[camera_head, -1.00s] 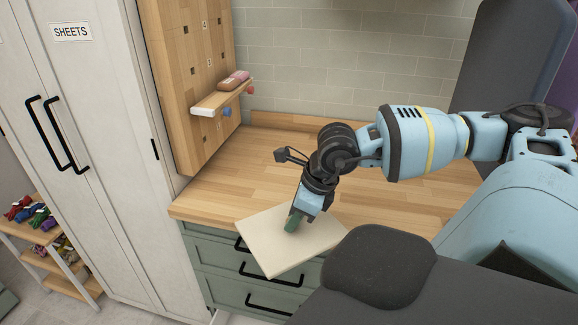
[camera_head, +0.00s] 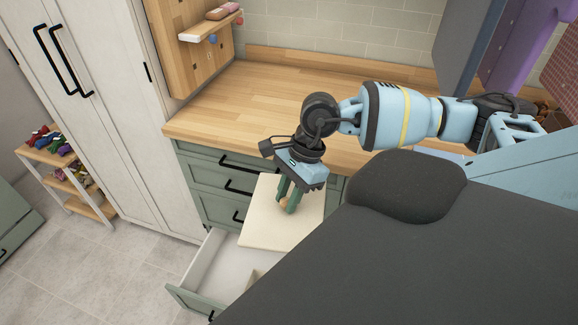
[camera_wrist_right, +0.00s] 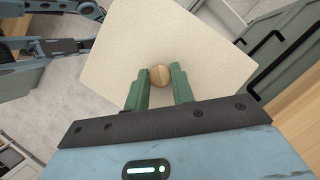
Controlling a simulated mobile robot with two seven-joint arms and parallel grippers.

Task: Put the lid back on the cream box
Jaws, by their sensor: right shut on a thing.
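My right gripper (camera_head: 288,200) is shut on the round wooden knob (camera_wrist_right: 160,75) of a flat cream lid (camera_head: 262,228). It holds the lid in the air in front of the green drawer unit, over part of an open bottom drawer (camera_head: 186,298). In the right wrist view the lid (camera_wrist_right: 205,48) fills the upper middle, with the knob between the two green fingertips. The cream box cannot be made out for certain. A small cream edge (camera_head: 252,279) shows inside the drawer, and the lid and my dark body hide the rest.
The wooden counter (camera_head: 240,100) above the drawers is clear. A tall white cabinet (camera_head: 120,120) stands left of it. A small shelf rack (camera_head: 62,172) with rolled towels is at the far left. Bare tiled floor (camera_head: 100,262) lies before the cabinet.

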